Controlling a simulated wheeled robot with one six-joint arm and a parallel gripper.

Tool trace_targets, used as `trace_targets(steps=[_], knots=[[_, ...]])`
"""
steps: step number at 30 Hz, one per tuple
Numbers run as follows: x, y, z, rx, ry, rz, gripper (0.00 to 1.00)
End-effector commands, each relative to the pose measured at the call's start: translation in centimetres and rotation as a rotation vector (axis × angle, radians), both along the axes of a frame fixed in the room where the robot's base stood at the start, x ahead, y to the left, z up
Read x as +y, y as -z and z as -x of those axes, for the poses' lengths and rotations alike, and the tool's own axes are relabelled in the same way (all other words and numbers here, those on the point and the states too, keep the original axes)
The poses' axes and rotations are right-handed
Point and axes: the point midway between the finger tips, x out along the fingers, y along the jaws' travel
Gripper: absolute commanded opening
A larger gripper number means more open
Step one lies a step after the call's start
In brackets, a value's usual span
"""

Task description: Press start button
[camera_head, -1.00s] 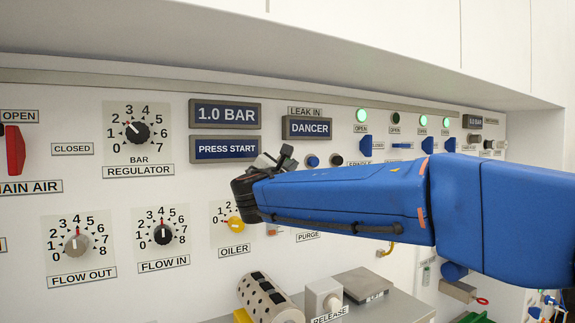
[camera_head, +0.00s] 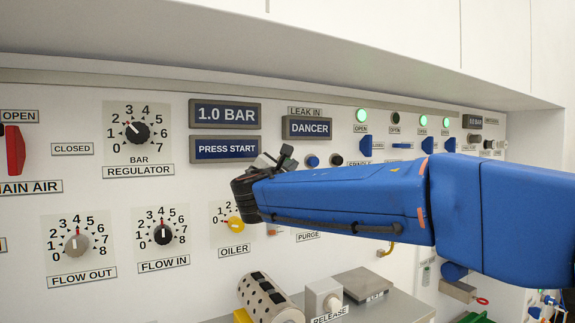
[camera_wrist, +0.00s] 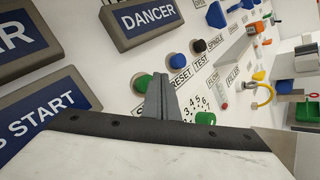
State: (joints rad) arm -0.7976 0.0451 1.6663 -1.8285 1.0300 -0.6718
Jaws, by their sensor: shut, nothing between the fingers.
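The green button (camera_wrist: 142,83), which I take for the start button, shows in the wrist view just left of my gripper (camera_wrist: 163,80). The fingers are shut and empty, and they cover part of the button and its label. I cannot tell whether they touch the button. In the head view my gripper (camera_head: 285,154) is in front of the panel below the displays, and the green button is hidden behind it. The display (camera_head: 226,149) reads PRESS START.
A blue RESET button (camera_wrist: 179,61) and a black TEST button (camera_wrist: 199,46) are close right of the green one. The DANCER display (camera_head: 307,128) is above. The OILER knob (camera_head: 236,223) is below my wrist. A ledge overhangs the panel.

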Motion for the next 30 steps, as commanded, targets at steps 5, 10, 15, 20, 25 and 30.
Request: trace_targets(steps=[5, 10, 15, 20, 25, 30], knots=[[0.26, 0.04, -0.39, 0.0, 0.0, 0.001, 0.0], [0.48, 0.02, -0.71, 0.0, 0.0, 0.001, 0.0], [0.46, 0.0, -0.69, 0.0, 0.0, 0.0, 0.0], [0.47, -0.01, -0.7, 0.0, 0.0, 0.0, 0.0], [0.54, -0.01, -0.8, 0.0, 0.0, 0.0, 0.0], [0.62, -0.02, -0.93, 0.0, 0.0, 0.0, 0.0]])
